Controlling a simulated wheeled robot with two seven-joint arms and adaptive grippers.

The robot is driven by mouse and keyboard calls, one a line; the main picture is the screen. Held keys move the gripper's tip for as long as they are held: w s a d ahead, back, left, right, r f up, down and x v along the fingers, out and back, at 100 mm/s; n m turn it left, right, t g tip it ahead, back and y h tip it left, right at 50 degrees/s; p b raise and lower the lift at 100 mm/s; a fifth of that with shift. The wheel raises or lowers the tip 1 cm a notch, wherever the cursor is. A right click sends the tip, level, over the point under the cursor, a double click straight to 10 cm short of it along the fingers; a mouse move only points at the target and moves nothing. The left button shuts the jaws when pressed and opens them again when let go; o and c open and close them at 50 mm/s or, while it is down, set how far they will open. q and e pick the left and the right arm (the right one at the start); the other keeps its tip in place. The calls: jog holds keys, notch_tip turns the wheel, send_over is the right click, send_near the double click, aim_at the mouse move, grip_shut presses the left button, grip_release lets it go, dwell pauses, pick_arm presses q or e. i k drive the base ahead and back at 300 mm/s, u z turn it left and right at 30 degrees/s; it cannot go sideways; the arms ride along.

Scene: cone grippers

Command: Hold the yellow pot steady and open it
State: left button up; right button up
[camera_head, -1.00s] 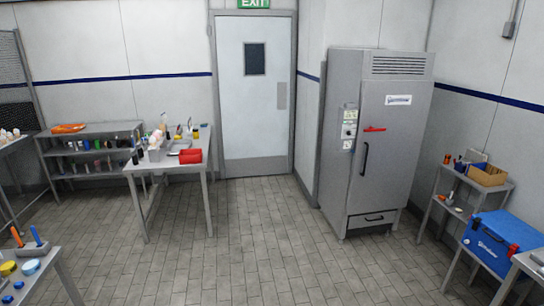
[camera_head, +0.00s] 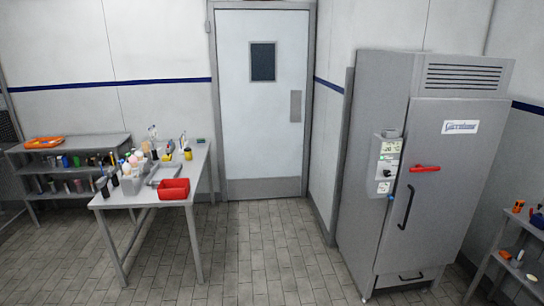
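A small yellow object (camera_head: 188,154) stands on the metal table (camera_head: 118,200), near the table's back right edge. It may be the yellow pot, but it is too small to tell its shape or whether it has a lid. Several bottles and tools stand to its left and behind it. Neither of my grippers is in view.
A red bin (camera_head: 173,189) sits at the table's front right. A low shelf (camera_head: 70,142) with an orange tray (camera_head: 44,142) stands at left. A tall grey cabinet (camera_head: 440,180) stands at right, beside a small shelf (camera_head: 520,250). The tiled floor (camera_head: 265,250) between is clear.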

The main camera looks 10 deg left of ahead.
aim_at(188, 155)
jog(key=u, duration=0.15)
jog(key=i, duration=1.95)
jog(key=u, duration=0.5)
jog(key=i, duration=1.95)
jog(key=u, duration=0.6)
jog(key=i, duration=0.65)
jog(key=u, duration=0.2)
